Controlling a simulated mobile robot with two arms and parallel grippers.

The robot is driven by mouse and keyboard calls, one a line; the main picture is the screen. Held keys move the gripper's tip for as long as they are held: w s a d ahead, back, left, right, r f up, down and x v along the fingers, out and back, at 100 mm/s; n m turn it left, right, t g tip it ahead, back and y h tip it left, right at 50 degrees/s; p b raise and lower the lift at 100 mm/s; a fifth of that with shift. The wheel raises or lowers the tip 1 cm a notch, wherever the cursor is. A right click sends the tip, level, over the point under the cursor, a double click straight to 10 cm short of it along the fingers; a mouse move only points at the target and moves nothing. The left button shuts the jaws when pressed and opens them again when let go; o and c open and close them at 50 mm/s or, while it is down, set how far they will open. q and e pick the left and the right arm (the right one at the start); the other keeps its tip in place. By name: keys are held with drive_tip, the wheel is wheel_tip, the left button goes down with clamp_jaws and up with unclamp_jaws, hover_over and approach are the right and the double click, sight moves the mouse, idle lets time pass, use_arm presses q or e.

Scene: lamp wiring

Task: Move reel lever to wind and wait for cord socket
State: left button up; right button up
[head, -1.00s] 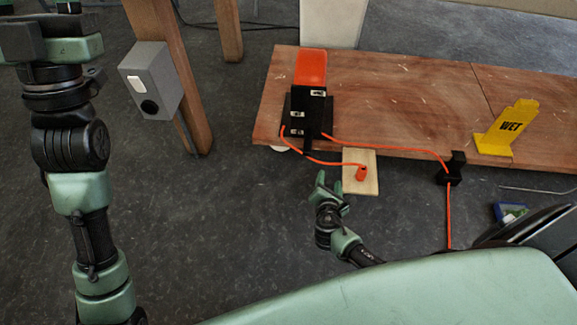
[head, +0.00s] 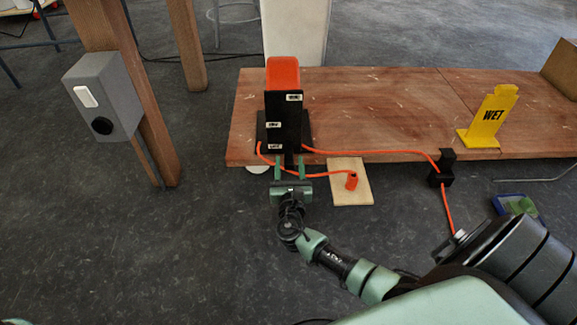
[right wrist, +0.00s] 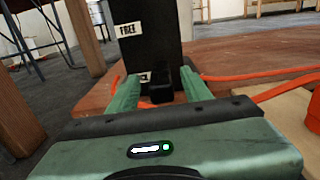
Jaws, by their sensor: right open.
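The cord reel (head: 284,115) has a black front plate with small white labels and an orange top. It stands at the left end of the wooden bench. Its black lever (right wrist: 160,88) sticks out low on the front. My right gripper (head: 290,166) is at the lever with its green fingers open, one on each side; it also shows in the right wrist view (right wrist: 160,95). I cannot tell whether the fingers touch it. The orange cord (head: 375,152) leaves the reel on both sides. One end has an orange cord socket (head: 352,181) on a small pale board (head: 349,192). My left gripper is out of view.
The wooden bench (head: 390,105) spans the back. The cord passes a black clip (head: 441,168) at its front edge. A yellow WET sign (head: 491,117) stands on the right.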

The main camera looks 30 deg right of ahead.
drive_tip(key=shift+x, duration=0.75)
clamp_jaws()
idle(0.9)
